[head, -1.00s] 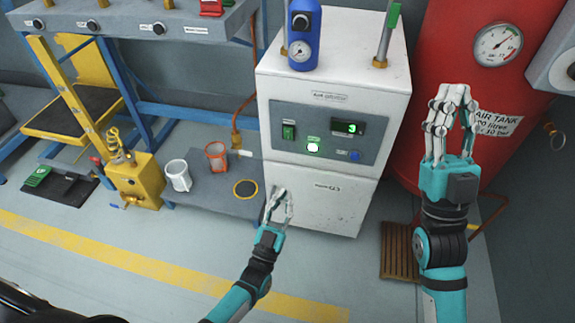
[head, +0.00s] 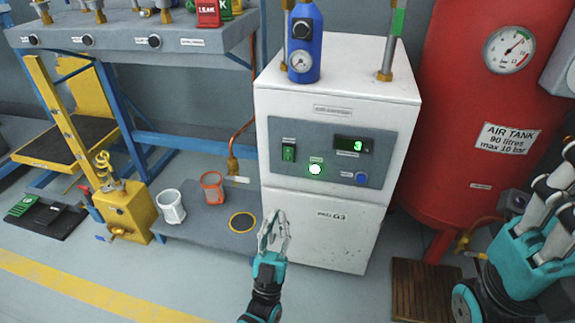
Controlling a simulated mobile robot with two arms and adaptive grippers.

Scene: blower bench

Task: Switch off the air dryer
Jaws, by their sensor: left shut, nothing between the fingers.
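The air dryer (head: 338,102) is a white cabinet in the middle of the head view. Its grey panel holds a green rocker switch (head: 289,151), a lit white-green round lamp or button (head: 315,169), a display (head: 352,145) showing a green 3, and a blue button (head: 361,178). My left gripper (head: 274,218) is shut and empty, in front of the dryer's lower left side and below the panel. I cannot tell whether it touches the cabinet. My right gripper (head: 562,185) is at the right edge, partly cut off, in front of the red tank.
The red air tank (head: 470,130) with a gauge stands right of the dryer. A blue filter bottle (head: 304,45) is on top.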

